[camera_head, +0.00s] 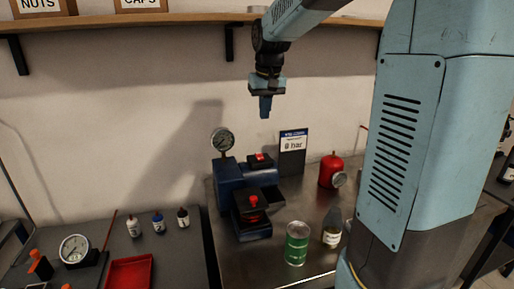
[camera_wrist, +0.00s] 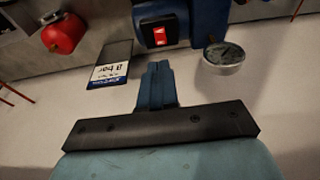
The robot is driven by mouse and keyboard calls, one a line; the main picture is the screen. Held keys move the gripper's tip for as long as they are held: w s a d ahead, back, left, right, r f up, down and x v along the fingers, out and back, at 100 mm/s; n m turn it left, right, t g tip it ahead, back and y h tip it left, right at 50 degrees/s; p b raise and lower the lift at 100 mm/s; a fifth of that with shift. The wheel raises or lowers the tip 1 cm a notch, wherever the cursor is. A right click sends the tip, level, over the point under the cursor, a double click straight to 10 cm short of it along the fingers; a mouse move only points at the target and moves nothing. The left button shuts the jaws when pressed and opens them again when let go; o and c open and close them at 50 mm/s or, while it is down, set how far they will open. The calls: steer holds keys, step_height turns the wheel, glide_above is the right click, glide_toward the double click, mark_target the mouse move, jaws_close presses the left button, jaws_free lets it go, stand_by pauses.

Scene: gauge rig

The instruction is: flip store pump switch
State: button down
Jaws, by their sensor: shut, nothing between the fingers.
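A blue pump unit (camera_head: 229,182) stands on the metal bench in the head view. A red switch (camera_head: 260,157) sits on its dark top; in the wrist view it shows as a red rocker (camera_wrist: 157,36) with a small white mark. My gripper (camera_head: 265,114) is shut and empty, pointing down, well above the unit and apart from it. In the wrist view the closed fingers (camera_wrist: 158,68) show just below the switch in the picture. A round gauge (camera_head: 222,140) rises at the unit's left; it also shows in the wrist view (camera_wrist: 224,55).
A red canister (camera_head: 331,170) is to the right. A green can (camera_head: 297,242) and a bottle (camera_head: 332,231) stand in front. A red knob (camera_head: 253,201) is on the unit's front part. A shelf (camera_head: 190,19) runs above.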

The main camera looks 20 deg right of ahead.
mark_target(258, 154)
steer(key=w+x, duration=0.1)
steer(key=x, duration=0.4)
steer(key=w+x, duration=0.1)
steer(key=x, duration=1)
steer(key=shift+w+d+r, duration=0.1)
steer(key=shift+w+r, duration=0.2)
steer(key=shift+w, duration=0.1)
